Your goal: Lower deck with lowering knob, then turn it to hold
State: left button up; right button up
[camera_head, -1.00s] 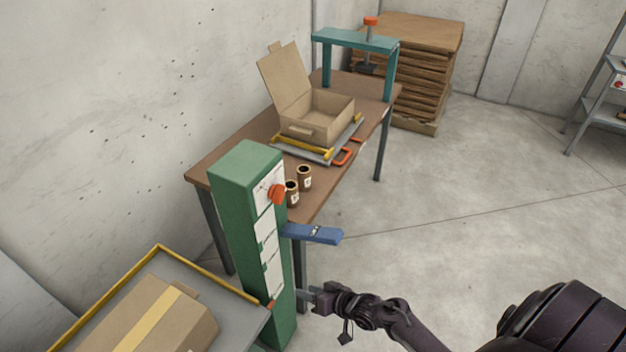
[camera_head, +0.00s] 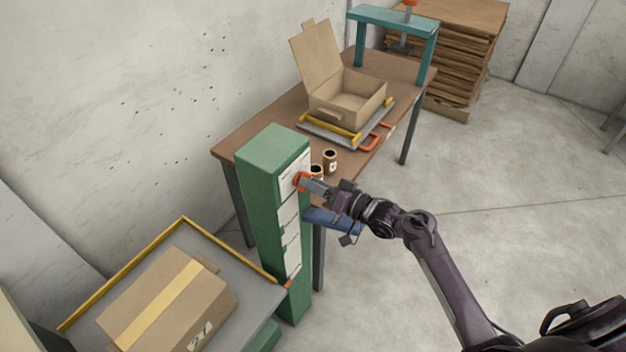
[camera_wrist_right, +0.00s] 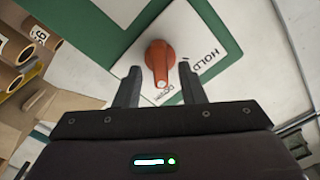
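The orange-red lowering knob (camera_head: 301,180) sits on the upper front of the green column (camera_head: 262,205). In the right wrist view the knob (camera_wrist_right: 159,58) is on a white plate marked HOLD, with a second word partly hidden below it. My right gripper (camera_head: 308,184) is at the knob in the head view. In the wrist view its two fingers (camera_wrist_right: 160,75) are apart, one on each side of the knob's lower end, with gaps showing. The deck (camera_head: 255,295), grey with yellow rails, is left of the column and carries a taped carton (camera_head: 170,300). My left gripper is not in view.
A brown table (camera_head: 270,120) behind holds two small rolls (camera_head: 330,160) and an open box (camera_head: 345,95) on a tray.

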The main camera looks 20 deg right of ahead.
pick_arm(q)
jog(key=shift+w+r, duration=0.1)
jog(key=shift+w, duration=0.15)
pick_arm(e)
jog(key=shift+w+a, duration=0.15)
jog(key=shift+a, duration=0.05)
grip_shut()
pick_arm(q)
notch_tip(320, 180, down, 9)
jog(key=b, duration=0.9)
pick_arm(e)
jog(key=shift+s+a+n, duration=0.1)
jog(key=shift+a+n, duration=0.05)
jog(key=shift+n, duration=3.8)
jog(key=shift+s+a+n, duration=0.1)
jog(key=shift+n, duration=3.85)
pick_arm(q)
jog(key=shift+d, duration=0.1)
